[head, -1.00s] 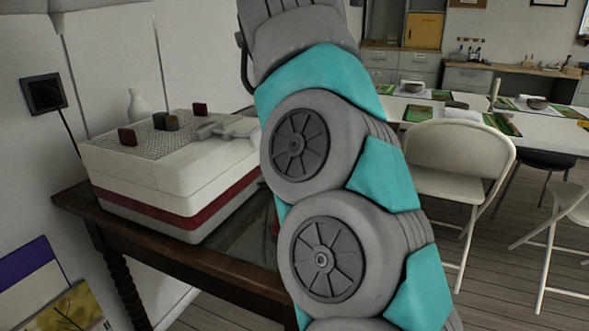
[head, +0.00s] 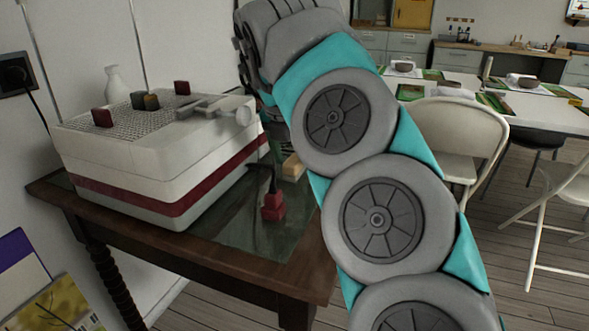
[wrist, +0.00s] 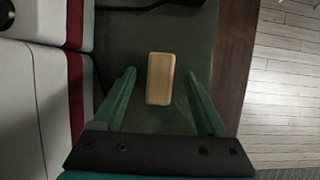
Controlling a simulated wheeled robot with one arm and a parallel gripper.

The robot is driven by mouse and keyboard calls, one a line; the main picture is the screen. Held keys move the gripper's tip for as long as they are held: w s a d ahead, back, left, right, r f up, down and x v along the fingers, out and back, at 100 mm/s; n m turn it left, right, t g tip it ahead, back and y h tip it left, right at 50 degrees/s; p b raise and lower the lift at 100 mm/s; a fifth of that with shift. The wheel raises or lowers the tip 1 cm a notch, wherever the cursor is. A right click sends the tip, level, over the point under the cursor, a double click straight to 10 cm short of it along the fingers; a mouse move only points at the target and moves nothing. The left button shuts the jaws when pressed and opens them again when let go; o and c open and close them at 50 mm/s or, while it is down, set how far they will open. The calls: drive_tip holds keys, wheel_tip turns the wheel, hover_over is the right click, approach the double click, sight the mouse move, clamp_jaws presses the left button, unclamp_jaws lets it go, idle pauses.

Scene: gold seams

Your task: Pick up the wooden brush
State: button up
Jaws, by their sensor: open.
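The wooden brush shows in the wrist view as a pale wooden block (wrist: 160,78) lying on the dark green table top. It sits between and just beyond the two green fingers of my gripper (wrist: 160,92), which are apart and empty. In the head view the brush (head: 292,167) is a small light wooden block near the table's far right edge, partly hidden by my arm. The gripper's fingers are mostly hidden behind my arm in the head view.
A white and red machine (head: 160,160) stands left of the brush on the wooden table (head: 190,262). A red block with a dark upright handle (head: 272,206) stands nearer the front. Free floor lies right of the table; a white folding chair (head: 455,130) stands beyond.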

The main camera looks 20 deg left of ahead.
drive_tip(key=shift+w+f, duration=0.2)
drive_tip(key=shift+f, duration=0.4)
drive_tip(key=shift+c, duration=0.2)
clamp_jaws()
